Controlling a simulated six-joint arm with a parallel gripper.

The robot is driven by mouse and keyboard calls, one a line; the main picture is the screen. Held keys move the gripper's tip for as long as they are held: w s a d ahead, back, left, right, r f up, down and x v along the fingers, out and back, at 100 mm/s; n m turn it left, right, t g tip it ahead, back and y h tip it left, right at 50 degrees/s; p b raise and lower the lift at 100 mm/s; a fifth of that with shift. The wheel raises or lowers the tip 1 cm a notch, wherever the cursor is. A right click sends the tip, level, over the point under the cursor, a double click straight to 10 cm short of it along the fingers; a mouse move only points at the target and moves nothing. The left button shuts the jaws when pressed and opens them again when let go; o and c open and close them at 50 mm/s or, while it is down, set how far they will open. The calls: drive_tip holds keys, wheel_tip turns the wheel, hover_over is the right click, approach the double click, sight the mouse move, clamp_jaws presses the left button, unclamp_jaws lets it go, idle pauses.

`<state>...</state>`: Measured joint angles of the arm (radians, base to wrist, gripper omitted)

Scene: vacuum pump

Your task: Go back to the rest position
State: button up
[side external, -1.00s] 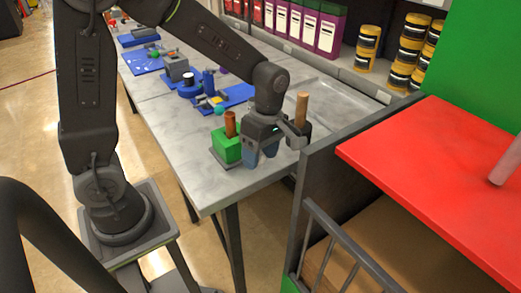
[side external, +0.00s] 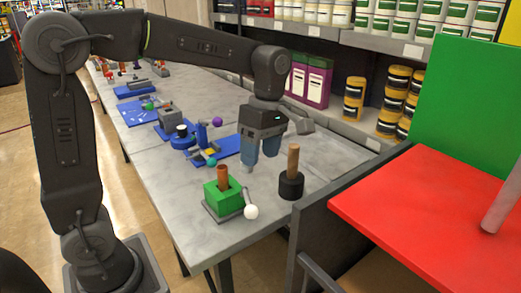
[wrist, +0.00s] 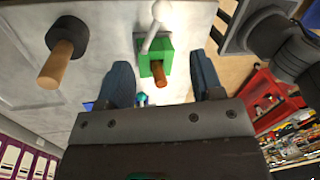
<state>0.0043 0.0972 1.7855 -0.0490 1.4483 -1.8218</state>
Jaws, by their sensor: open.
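My gripper (side external: 258,162) is open and empty. It hangs above the grey table (side external: 190,225) with its blue-grey fingers pointing down, behind and above a green block (side external: 221,197). A reddish-brown peg (side external: 222,176) stands upright in the block. A lever with a white ball end (side external: 251,212) lies at the block's right side. In the wrist view, the green block (wrist: 156,60) and the white-ended lever (wrist: 161,12) show beyond the two spread fingers (wrist: 162,65), apart from them.
A black round base (side external: 291,187) with a wooden peg (side external: 293,160) stands to the right. Blue parts (side external: 228,145) and a blue-green ball lie behind. A red-topped cabinet (side external: 430,205) borders the table on the right. Shelves with yellow-black cans (side external: 355,97) stand behind.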

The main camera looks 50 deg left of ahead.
drive_tip(key=s+m+t, duration=0.7)
drive_tip(key=s+m, duration=0.6)
drive_tip(key=m, duration=0.8)
drive_tip(key=shift+s+a+f+t+y, duration=0.3)
drive_tip(key=shift+s+a+t, duration=0.1)
drive_tip(key=shift+a, duration=0.05)
